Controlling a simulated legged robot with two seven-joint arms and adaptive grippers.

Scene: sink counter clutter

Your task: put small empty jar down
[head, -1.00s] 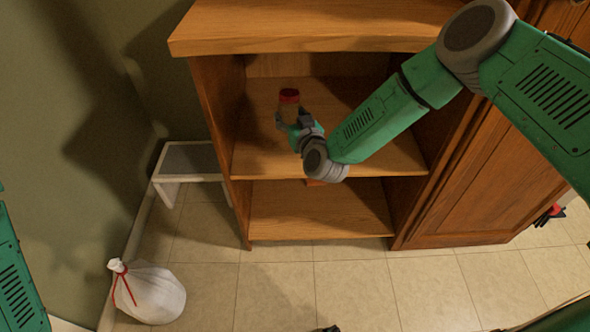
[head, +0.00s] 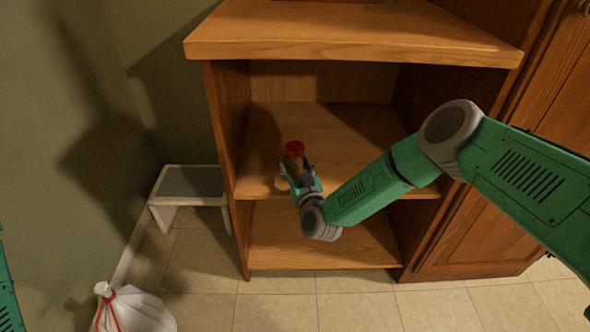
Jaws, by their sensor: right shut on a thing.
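The small empty jar (head: 294,158) has a red lid and a clear, brownish-looking body. It is upright in front of the middle shelf (head: 345,140) of the wooden cabinet. My right gripper (head: 297,174) is shut on the jar, with a finger on each side of it. The fingers hide the lower part of the jar, and I cannot tell whether its base touches the shelf. My left gripper is out of view; only a bit of my left arm shows at the left edge.
The cabinet's top board (head: 350,33) overhangs the shelves. A lower shelf (head: 320,245) lies below. A small step stool (head: 190,183) stands left of the cabinet. A white tied bag (head: 138,313) sits on the tiled floor. The middle shelf looks bare around the jar.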

